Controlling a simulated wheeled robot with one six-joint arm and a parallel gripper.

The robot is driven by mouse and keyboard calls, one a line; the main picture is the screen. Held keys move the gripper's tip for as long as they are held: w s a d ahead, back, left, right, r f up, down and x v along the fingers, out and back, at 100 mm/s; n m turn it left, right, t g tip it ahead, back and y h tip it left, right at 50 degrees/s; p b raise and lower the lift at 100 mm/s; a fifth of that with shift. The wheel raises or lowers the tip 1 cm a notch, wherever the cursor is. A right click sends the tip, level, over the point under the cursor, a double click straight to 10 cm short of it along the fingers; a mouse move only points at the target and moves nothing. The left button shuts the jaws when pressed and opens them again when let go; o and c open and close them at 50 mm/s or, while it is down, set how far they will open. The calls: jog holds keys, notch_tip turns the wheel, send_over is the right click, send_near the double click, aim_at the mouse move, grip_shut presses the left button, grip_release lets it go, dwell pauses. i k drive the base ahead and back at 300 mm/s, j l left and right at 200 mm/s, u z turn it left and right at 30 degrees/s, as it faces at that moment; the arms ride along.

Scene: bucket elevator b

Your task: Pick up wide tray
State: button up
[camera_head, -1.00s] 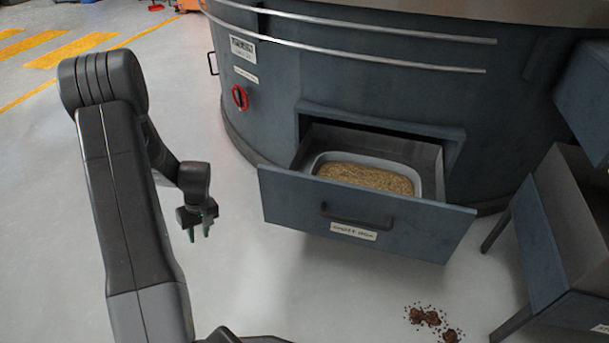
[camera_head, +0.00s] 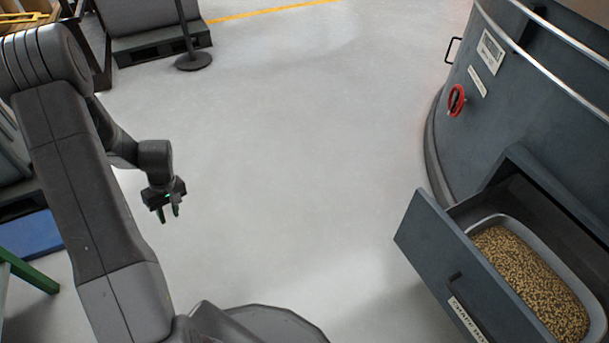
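The wide tray (camera_head: 496,219) is a light grey, round-cornered tray filled with tan pellets. It sits inside the pulled-out drawer (camera_head: 440,250) of the dark blue-grey machine at the lower right. Part of the tray's near side is hidden by the drawer front. My gripper (camera_head: 169,215) hangs over bare floor on the left, fingers pointing down, well away from the tray. Its two fingers, with green on them, stand apart with a small gap and nothing between them.
The machine (camera_head: 477,125) has a red handwheel (camera_head: 456,100) and rails. A post on a round base (camera_head: 193,61) and a dark pallet (camera_head: 160,45) stand at the upper left. A blue slab (camera_head: 30,235) and a green bar (camera_head: 32,274) lie at the left edge. The middle floor is clear.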

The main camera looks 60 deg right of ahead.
aim_at(572, 312)
jog(key=k+l+u, duration=0.15)
jog(key=u, duration=0.25)
jog(key=k+u, duration=0.2)
jog(key=u, duration=0.2)
jog(key=k+l+u, duration=0.1)
jog(key=u, duration=0.35)
jog(key=k+l+z, duration=0.1)
jog(key=k+z, duration=0.3)
jog(key=z, duration=0.6)
jog(key=l+z, duration=0.1)
jog(key=z, duration=0.5)
jog(key=k+l+z, duration=0.1)
jog(key=z, duration=1.1)
jog(key=l+z, duration=0.1)
jog(key=z, duration=1.1)
jog(key=i+l+z, duration=0.1)
jog(key=z, duration=1.15)
